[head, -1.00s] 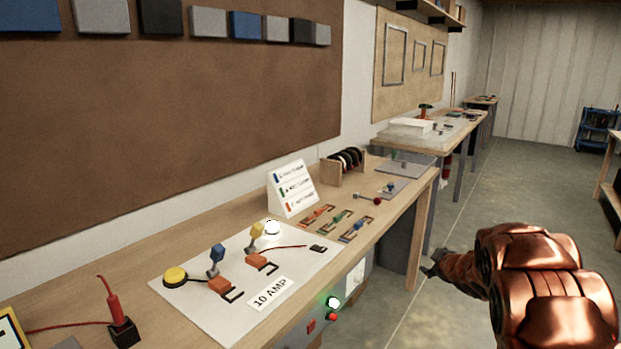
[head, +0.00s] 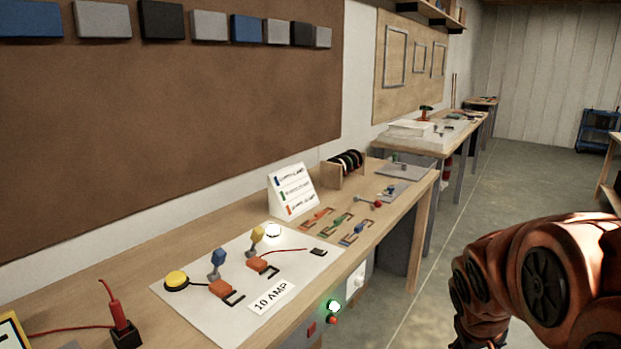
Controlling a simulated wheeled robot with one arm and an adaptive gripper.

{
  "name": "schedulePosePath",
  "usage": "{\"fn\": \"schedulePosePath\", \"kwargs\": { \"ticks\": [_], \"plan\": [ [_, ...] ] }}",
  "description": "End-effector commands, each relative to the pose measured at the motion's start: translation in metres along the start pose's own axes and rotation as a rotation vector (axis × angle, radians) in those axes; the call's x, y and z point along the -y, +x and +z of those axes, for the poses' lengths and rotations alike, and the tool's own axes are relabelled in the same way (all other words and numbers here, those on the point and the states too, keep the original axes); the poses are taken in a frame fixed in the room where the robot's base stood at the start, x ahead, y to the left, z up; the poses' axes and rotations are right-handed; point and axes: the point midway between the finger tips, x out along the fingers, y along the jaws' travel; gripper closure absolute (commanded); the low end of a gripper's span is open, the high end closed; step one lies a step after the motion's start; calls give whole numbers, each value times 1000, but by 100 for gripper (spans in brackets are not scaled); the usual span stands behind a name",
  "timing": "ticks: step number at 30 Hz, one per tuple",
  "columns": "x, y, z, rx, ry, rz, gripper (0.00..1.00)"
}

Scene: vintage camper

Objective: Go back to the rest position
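My arm shows at the lower right of the head view as copper-coloured links over the floor, to the right of the workbench (head: 75,269). My gripper is outside the picture, so its fingers cannot be seen. On the bench lies a white board (head: 196,305) with a "10 AMP" label (head: 271,297), a yellow button (head: 177,279), orange connectors and a lit white lamp (head: 273,230). The arm is apart from the bench and these parts.
A red probe in a black block (head: 125,333) stands at the bench's near left. A sign (head: 292,191) and a spool rack (head: 345,168) stand farther back. A green light (head: 334,306) glows on the bench front. Floor (head: 440,240) is clear to the right.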

Motion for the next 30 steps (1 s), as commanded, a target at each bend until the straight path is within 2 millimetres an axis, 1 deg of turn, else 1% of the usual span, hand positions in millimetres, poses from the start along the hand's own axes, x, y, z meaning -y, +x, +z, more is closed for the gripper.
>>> {"fn": "schedulePosePath", "kwargs": {
  "ticks": [1,5,6,8,9,11,12,15,18,21,30],
  "plan": [
    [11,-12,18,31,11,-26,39],
    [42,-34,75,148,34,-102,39],
    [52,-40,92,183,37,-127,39],
    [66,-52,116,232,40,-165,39],
    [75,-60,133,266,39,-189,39],
    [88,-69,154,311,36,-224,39],
    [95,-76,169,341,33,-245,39],
    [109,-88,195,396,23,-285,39],
    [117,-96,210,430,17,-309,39],
    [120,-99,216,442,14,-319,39],
    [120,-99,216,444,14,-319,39]
  ]
}}
